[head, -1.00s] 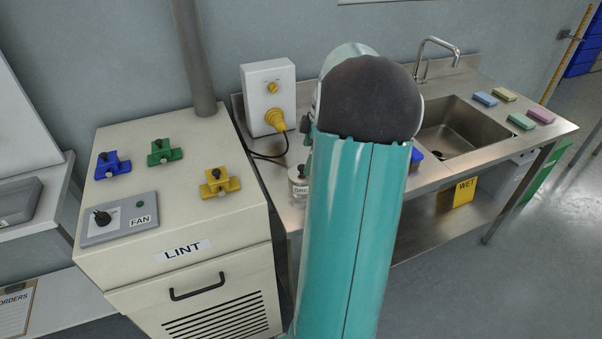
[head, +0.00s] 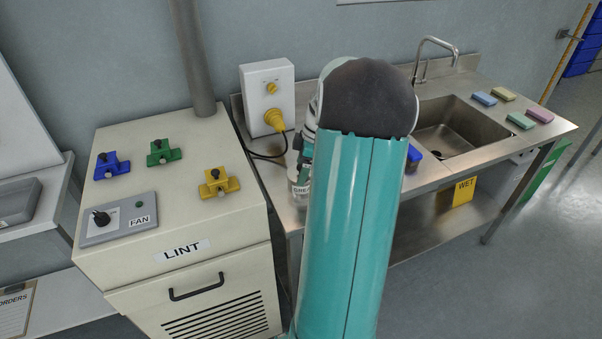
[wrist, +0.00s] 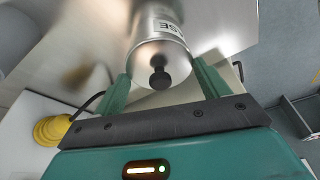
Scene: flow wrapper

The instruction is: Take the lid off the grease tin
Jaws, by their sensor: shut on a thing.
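The grease tin (head: 298,188) is a metal can with a white label, standing on the steel bench left of my arm; my arm hides part of it. In the wrist view the tin (wrist: 158,22) shows beyond its round metal lid (wrist: 142,62), which has a black knob (wrist: 160,78). My gripper (wrist: 160,68) has its teal fingers on either side of the lid's rim, shut on the lid, with the knob between them. I see no clear gap between lid and tin.
The cream LINT cabinet (head: 190,290) with clamps on top stands left of the tin. A white socket box (head: 267,85) with a yellow plug (head: 275,120) and black cable is behind. The sink (head: 450,130) and several sponges are to the right.

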